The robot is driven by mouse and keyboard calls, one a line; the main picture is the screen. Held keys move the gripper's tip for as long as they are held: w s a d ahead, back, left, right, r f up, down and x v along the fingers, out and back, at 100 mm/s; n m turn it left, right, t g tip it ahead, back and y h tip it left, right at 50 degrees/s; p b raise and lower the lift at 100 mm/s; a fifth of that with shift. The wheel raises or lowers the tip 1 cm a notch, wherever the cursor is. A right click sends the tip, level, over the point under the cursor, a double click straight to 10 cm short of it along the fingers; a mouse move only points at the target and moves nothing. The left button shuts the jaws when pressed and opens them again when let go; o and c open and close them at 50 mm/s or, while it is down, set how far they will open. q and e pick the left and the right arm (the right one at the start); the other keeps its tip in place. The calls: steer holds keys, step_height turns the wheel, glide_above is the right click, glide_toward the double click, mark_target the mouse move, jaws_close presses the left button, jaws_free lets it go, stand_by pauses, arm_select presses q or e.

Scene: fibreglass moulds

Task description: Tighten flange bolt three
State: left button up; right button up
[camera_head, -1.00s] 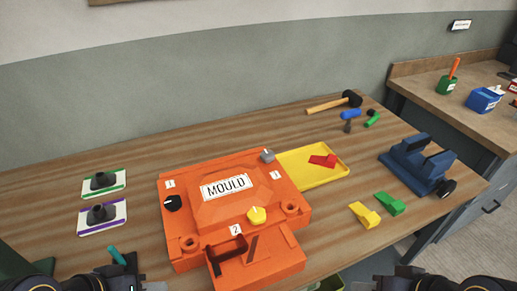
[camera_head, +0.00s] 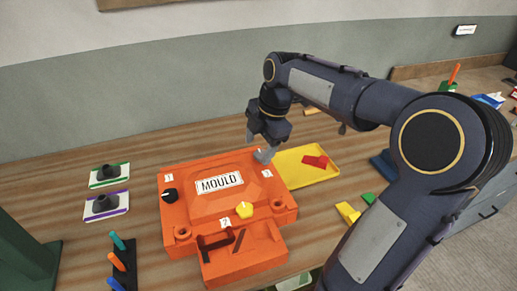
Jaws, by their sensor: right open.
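The orange mould (camera_head: 190,212) sits on the wooden bench with a white MOULD label on top. A grey bolt knob (camera_head: 266,156) stands at its back right corner, near the tag that appears to read 3. A black knob (camera_head: 170,195) is at its left side by tag 1, and a yellow knob (camera_head: 245,210) at its front by tag 2. My right gripper (camera_head: 262,143) is open and points down just above the grey knob. Its fingers partly overlap the knob, and I cannot tell whether they touch it. My left gripper is out of view.
A yellow tray (camera_head: 318,178) holding a red piece lies right of the mould. A rack (camera_head: 124,262) of coloured-handled tools is at front left. Two cards (camera_head: 110,175) with dark fittings lie at left. My right arm hides much of the bench's right side.

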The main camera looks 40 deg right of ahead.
mark_target(261, 152)
steer(key=w+d+f+n, duration=0.1)
steer(key=w+d+n, duration=0.1)
steer(key=w+n, duration=0.1)
steer(key=w+d+f+n+g+h, duration=0.1)
steer(key=w+d+n, duration=0.2)
steer(key=n, duration=0.1)
steer(key=w+d+f+n+g, duration=0.1)
steer(key=w+d+f+n, duration=0.1)
steer(key=w+n, duration=0.1)
steer(key=shift+d+h, duration=0.25)
steer(key=shift+h, duration=0.05)
steer(key=shift+w+d+f+n, duration=0.2)
steer(key=shift+w+f+n, duration=0.1)
steer(key=shift+n, duration=0.3)
steer(key=shift+d+f, duration=0.1)
steer(key=shift+f, duration=0.05)
step_height(261, 152, down, 8)
steer(key=shift+r, duration=0.25)
steer(key=c, duration=1)
steer(key=shift+o, duration=0.2)
